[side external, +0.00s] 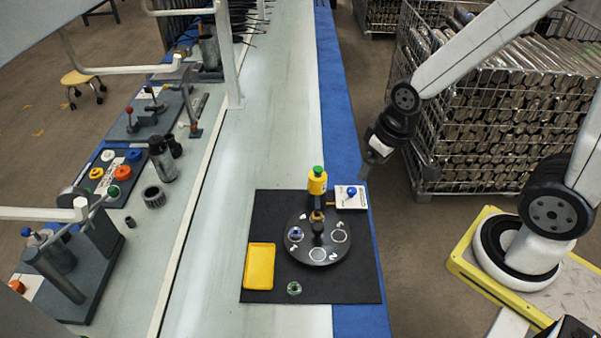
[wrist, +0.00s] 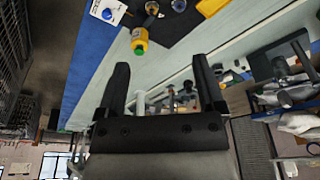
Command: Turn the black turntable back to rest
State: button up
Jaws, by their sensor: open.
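The black turntable (side external: 318,257) is a round disc with white ring marks and numbers, lying on a black mat (side external: 355,288). A small dark-blue ringed part (side external: 296,234) sits on its left side. A dark knob or post stands near its middle. A yellow bottle with a green cap (side external: 317,182) stands just behind the turntable; it also shows in the wrist view (wrist: 140,40). My gripper (side external: 365,172) is above and behind the mat's right side, apart from the turntable. In the wrist view its two fingers (wrist: 160,85) are spread with nothing between them.
A white plate with a blue knob (side external: 351,196) sits at the mat's back right. A yellow tray (side external: 259,266) lies on the mat's left, and a green ringed part (side external: 294,288) lies in front. Fixtures fill the far-left bench (side external: 165,170). A wire cage of metal tubes (side external: 510,120) stands right.

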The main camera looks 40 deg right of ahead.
jog(key=m+g, duration=0.2)
send_over(319, 226)
jog(key=shift+y, duration=0.3)
notch_tip(319, 226, down, 23)
jog(key=shift+d+r, duration=0.1)
jog(key=shift+d, duration=0.05)
jog(key=shift+f, duration=0.65)
jog(key=shift+f+g, duration=0.15)
jog(key=shift+g, duration=0.15)
jog(key=shift+f, duration=3.75)
grip_shut()
